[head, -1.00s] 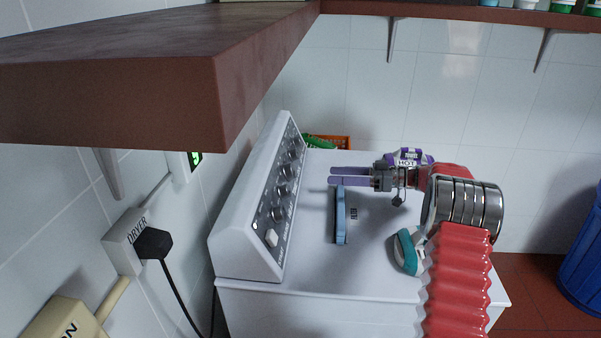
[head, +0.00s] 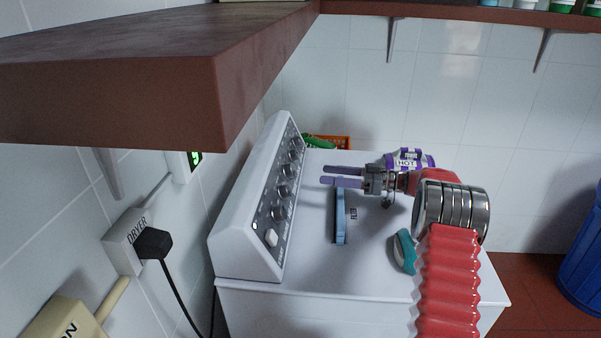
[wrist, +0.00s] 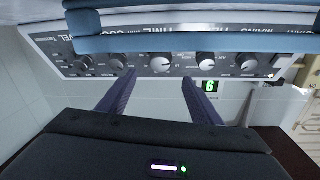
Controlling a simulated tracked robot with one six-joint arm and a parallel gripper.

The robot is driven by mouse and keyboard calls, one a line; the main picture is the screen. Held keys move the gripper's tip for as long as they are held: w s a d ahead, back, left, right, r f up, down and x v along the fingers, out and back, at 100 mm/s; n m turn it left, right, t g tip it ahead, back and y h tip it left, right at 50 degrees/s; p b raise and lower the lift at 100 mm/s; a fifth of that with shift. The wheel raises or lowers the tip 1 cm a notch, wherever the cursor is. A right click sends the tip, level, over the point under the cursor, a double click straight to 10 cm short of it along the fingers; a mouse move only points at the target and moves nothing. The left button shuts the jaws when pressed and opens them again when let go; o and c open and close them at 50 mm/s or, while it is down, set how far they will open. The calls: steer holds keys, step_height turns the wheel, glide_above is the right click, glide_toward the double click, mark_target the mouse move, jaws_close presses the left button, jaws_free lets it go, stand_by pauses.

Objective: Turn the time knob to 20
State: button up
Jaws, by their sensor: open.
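The time knob (wrist: 160,64) is a round pale knob in the middle of the panel row in the wrist view, below the TIME label. In the head view the same knob row runs along the sloped panel (head: 281,190); its markings are too small to read there. My gripper (head: 323,174) is open and empty above the white machine top, its two purple fingers pointing left at the panel with a gap between. In the wrist view the fingertips of my gripper (wrist: 157,76) lie to either side of the time knob, apart from it. The knob's exact setting is unclear.
Other knobs flank it, including one (wrist: 206,62) to its right. A blue brush (head: 341,215) and a teal brush (head: 405,252) lie on the machine top. A brown shelf (head: 110,105) overhangs at upper left.

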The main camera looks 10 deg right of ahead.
mark_target(295, 171)
steer(key=x, duration=1)
steer(key=shift+c, duration=0.6)
steer(key=c, duration=1)
steer(key=shift+o, duration=0.2)
steer(key=shift+s, duration=0.1)
steer(key=shift+s+r+m+t+h, duration=0.1)
steer(key=shift+m+t+h, duration=0.5)
steer(key=shift+m, duration=0.95)
steer(key=shift+m+t+h, duration=0.5)
steer(key=shift+m+t, duration=0.1)
steer(key=shift+m, duration=0.95)
steer(key=o, duration=1.1)
